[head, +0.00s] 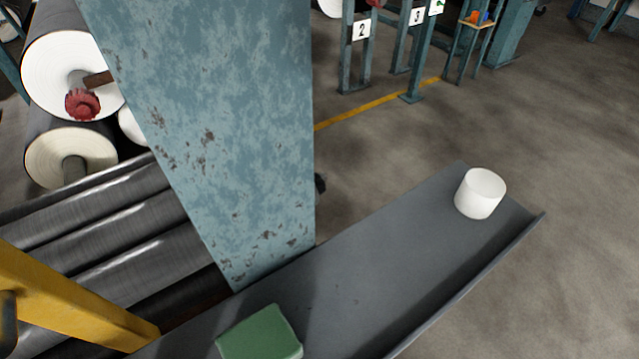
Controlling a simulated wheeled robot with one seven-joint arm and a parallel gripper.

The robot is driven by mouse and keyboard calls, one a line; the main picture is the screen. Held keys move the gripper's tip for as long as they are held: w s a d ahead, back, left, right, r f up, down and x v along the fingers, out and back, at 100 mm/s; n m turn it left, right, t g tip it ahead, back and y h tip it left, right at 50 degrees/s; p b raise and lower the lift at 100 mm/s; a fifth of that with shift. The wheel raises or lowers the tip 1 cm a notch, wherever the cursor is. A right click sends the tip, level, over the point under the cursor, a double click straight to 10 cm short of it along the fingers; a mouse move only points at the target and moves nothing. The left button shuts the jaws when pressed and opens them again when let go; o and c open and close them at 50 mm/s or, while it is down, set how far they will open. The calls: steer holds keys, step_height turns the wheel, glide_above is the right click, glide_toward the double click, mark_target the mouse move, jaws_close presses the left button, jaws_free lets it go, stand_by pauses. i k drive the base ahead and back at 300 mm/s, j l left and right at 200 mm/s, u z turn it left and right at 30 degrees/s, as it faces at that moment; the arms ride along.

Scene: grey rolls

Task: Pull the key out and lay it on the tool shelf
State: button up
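A long grey shelf (375,262) with a low lip along its front edge runs from the bottom middle up to the right; it looks like the tool shelf. A white cylinder (480,194) stands near its far right end. A green block (261,336) lies at its near end, cut off by the picture's bottom edge. I cannot make out a key. A small dark part (320,184) sticks out behind the right edge of the blue post, too hidden to identify. My gripper is not in view.
A wide, rusty blue post (225,120) rises beside the shelf and hides much behind it. Grey rollers (110,225), big rolls with white ends (60,160), a red knob (82,104) and a yellow bar (70,305) are at left. The shelf's middle is clear.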

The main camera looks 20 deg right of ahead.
mark_target(429, 238)
steer(key=l+u, duration=0.1)
steer(key=u, duration=0.15)
steer(key=i+l+u, duration=0.1)
steer(key=u, duration=0.2)
steer(key=i+l+u, duration=0.2)
steer(key=l, duration=0.4)
steer(key=l+u, duration=0.15)
steer(key=l, duration=0.45)
steer(key=i+l+u, duration=0.2)
steer(key=l, duration=2.5)
steer(key=i+u, duration=0.05)
